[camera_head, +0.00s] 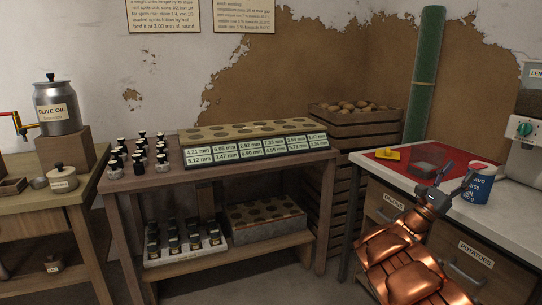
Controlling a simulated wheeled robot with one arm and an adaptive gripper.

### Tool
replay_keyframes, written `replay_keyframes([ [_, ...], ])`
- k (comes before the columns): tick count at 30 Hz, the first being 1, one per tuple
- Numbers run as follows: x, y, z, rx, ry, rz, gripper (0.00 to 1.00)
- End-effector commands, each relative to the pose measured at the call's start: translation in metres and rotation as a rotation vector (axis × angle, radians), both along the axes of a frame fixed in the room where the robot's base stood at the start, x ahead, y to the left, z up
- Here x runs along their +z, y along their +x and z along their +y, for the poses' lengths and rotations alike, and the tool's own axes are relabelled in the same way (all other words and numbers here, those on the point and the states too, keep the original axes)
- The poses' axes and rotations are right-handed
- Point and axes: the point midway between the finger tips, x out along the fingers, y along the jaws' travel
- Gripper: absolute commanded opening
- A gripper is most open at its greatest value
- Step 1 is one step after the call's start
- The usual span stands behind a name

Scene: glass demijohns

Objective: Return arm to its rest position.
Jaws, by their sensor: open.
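My copper-coloured arm (402,255) reaches up from the lower right. My gripper (455,178) is at its end, open, with its fingers apart and nothing seen between them. It is over the near edge of the white counter (517,209), just left of a blue and white can (478,184). I cannot tell whether it touches the counter.
A machine (524,130) stands right. A wooden bench (165,180) holds labelled racks and several small dark-topped jars. Potato crates (355,125) stand behind.

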Motion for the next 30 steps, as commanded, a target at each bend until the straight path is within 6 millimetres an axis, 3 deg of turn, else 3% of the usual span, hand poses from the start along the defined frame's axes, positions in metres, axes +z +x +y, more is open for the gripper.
replay_keyframes([
  [1, 0.026, -0.015, -0.003, -0.026, 0.016, -0.034, 0.56],
  [6, 0.081, -0.082, -0.016, -0.129, 0.118, -0.171, 0.56],
  [14, 0.126, -0.189, -0.018, -0.261, 0.318, -0.417, 0.56],
  [21, 0.130, -0.276, 0.001, -0.352, 0.542, -0.662, 0.56],
  [30, 0.102, -0.352, 0.054, -0.444, 0.861, -0.962, 0.56],
])
